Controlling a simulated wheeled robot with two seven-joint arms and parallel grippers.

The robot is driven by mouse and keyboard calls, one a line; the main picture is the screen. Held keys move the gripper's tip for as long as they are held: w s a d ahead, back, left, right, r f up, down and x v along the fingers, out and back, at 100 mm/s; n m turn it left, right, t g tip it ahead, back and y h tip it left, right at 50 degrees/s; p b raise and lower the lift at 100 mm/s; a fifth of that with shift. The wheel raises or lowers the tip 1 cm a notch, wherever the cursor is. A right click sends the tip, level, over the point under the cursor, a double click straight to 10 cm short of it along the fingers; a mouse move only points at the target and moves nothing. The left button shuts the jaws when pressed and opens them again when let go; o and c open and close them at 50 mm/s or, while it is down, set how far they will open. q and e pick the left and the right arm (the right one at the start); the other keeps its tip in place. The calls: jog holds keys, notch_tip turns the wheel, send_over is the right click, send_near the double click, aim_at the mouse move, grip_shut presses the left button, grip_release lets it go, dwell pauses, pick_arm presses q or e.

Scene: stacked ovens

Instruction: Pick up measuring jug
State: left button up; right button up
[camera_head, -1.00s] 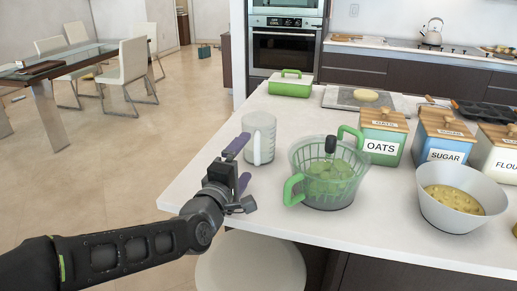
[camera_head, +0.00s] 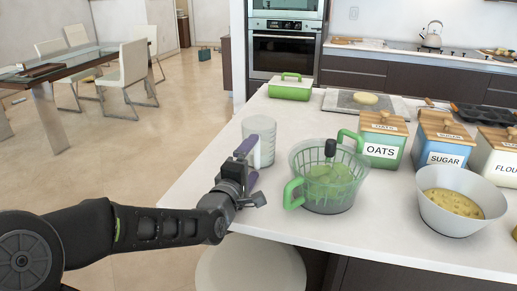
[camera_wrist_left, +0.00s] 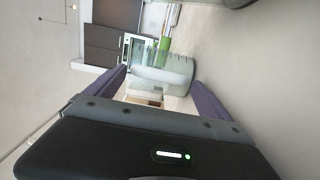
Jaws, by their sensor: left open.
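The measuring jug (camera_head: 264,143) is a pale, see-through, ribbed cup standing upright near the counter's left edge. It also shows in the left wrist view (camera_wrist_left: 172,74), ahead of and between the two purple fingers. My left gripper (camera_head: 249,165) is open at the jug's near left side, its fingers overlapping the jug's lower left in the head view. In the left wrist view the open gripper (camera_wrist_left: 160,90) has nothing clamped, and I cannot tell whether a finger touches the jug. My right gripper is out of view.
A green-handled basket bowl (camera_head: 325,182) stands close to the jug's right. A white bowl (camera_head: 455,215) and canisters (camera_head: 381,153) are further right. The counter's left edge (camera_head: 200,160) is bare.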

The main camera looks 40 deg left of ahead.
pick_arm(q)
jog(key=shift+x, duration=1.05)
jog(key=shift+c, duration=0.3)
jog(key=c, duration=1.7)
